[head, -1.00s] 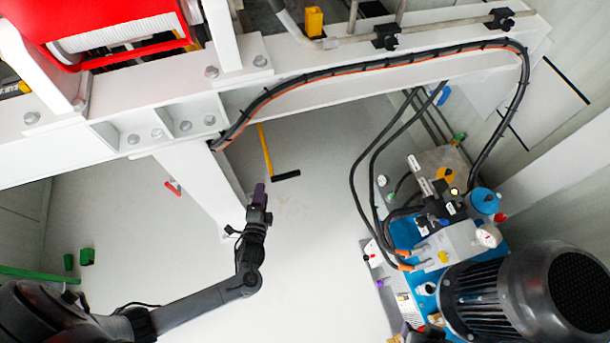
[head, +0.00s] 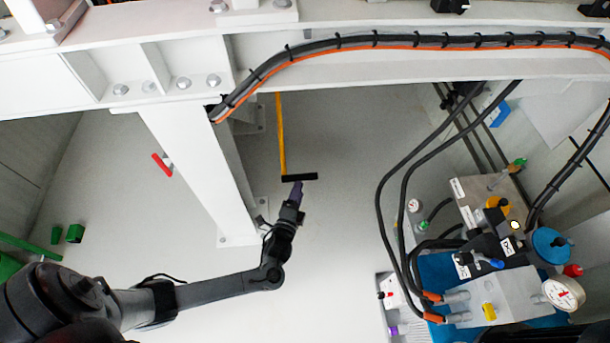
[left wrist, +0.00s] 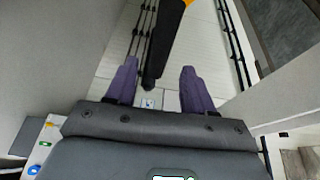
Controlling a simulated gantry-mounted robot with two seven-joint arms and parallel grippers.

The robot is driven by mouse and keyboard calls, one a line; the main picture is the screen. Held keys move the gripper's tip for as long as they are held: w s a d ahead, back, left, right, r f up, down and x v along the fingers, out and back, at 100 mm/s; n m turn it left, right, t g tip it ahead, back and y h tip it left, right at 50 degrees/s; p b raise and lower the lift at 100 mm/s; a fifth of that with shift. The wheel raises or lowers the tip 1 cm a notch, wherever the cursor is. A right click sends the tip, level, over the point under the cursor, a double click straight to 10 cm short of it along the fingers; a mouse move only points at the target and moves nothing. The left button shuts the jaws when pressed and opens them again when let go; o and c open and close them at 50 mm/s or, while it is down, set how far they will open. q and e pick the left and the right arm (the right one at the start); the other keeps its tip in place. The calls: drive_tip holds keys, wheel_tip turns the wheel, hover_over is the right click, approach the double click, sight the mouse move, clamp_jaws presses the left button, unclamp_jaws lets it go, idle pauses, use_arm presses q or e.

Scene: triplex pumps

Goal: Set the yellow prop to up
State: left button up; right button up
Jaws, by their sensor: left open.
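The yellow prop (head: 282,135) hangs below the white beam and ends in a black crossbar (head: 300,177). My left gripper (head: 297,188) is just below the crossbar in the head view. In the left wrist view the purple fingers of my left gripper (left wrist: 159,82) are open. The prop's yellow part (left wrist: 190,3) shows at the top there, and its black end (left wrist: 162,45) reaches down into the gap, closer to the left finger. I cannot tell whether a finger touches it. My right gripper is in neither view.
A white post (head: 195,165) stands left of the gripper, close to my forearm. Black hoses (head: 385,210) hang to the right, above a pump unit with a gauge (head: 563,293). The white beam (head: 370,68) crosses above. Grey floor (head: 335,240) is clear between.

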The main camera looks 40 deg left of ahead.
sight(303, 175)
use_arm(q)
drive_tip(key=b+x, duration=0.3)
drive_tip(key=x, duration=0.4)
drive_tip(key=shift+w+a+f+b, duration=0.1)
drive_tip(key=shift+w+a+b, duration=0.2)
drive_tip(key=shift+b, duration=0.1)
drive_tip(key=shift+w+a, duration=0.25)
drive_tip(key=shift+w, duration=0.15)
clamp_jaws()
